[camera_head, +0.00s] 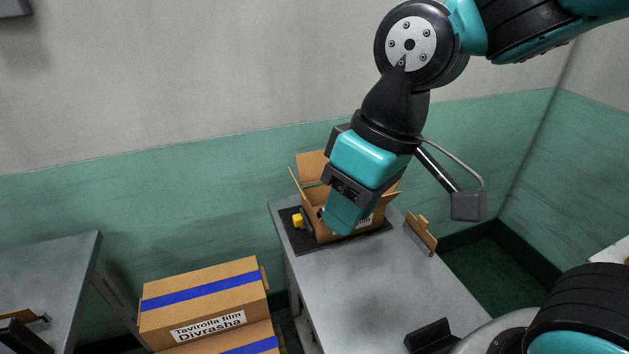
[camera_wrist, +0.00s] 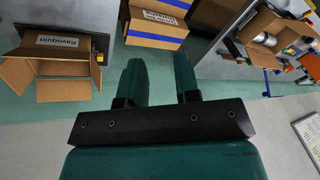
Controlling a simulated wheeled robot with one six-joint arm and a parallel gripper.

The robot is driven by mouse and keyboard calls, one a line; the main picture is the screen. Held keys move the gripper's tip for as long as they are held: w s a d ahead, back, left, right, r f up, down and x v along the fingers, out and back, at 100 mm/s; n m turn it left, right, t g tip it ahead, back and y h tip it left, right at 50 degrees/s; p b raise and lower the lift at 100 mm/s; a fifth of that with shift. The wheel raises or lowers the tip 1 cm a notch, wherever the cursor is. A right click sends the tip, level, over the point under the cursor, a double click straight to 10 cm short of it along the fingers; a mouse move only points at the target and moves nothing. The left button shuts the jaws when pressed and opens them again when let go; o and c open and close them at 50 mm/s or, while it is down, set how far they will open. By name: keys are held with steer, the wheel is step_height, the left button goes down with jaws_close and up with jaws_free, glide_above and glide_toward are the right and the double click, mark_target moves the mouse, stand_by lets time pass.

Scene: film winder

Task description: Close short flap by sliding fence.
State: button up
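An open cardboard box (camera_head: 377,213) stands on a dark mat on the grey table, partly hidden behind my gripper. Its flaps stand up or splay outward; one upright flap (camera_head: 311,164) shows at the back left. The same box (camera_wrist: 62,92) is at the left of the wrist view with its flaps spread open. A small yellow part (camera_head: 298,220) sits beside the box's left side, also visible in the wrist view (camera_wrist: 101,58). I cannot tell whether it belongs to the sliding fence. My gripper (camera_head: 349,216) is in front of the box in the head view. Its two teal fingers (camera_wrist: 158,65) are apart and empty.
A brown upright piece (camera_head: 421,233) stands at the table's right edge. Closed boxes with blue tape (camera_head: 203,297) are stacked left of the table. Another open box (camera_wrist: 275,30) with a roll inside is upper right in the wrist view. The table's middle is clear.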

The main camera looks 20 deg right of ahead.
steer(key=w+a+f+m+t+h+b, duration=0.1)
steer(key=w+f+m+t+h+b, duration=0.2)
steer(key=w, duration=1.1)
steer(key=w+f+m+t+h+b, duration=0.1)
steer(key=w+f+m+h+b, duration=0.4)
steer(key=w, duration=1)
steer(key=w+d+f+p, duration=0.1)
steer(key=w+f, duration=0.1)
steer(key=f, duration=0.3)
steer(key=w+d+f+n+p, duration=0.1)
steer(key=w+d+f+p, duration=0.1)
steer(key=f, duration=0.3)
steer(key=w+d+f+n+p, duration=0.1)
steer(key=w+d+f+p, duration=0.1)
steer(key=f, duration=0.3)
steer(key=shift+d+f+y, duration=0.2)
steer(key=shift+y, duration=0.1)
jaws_close()
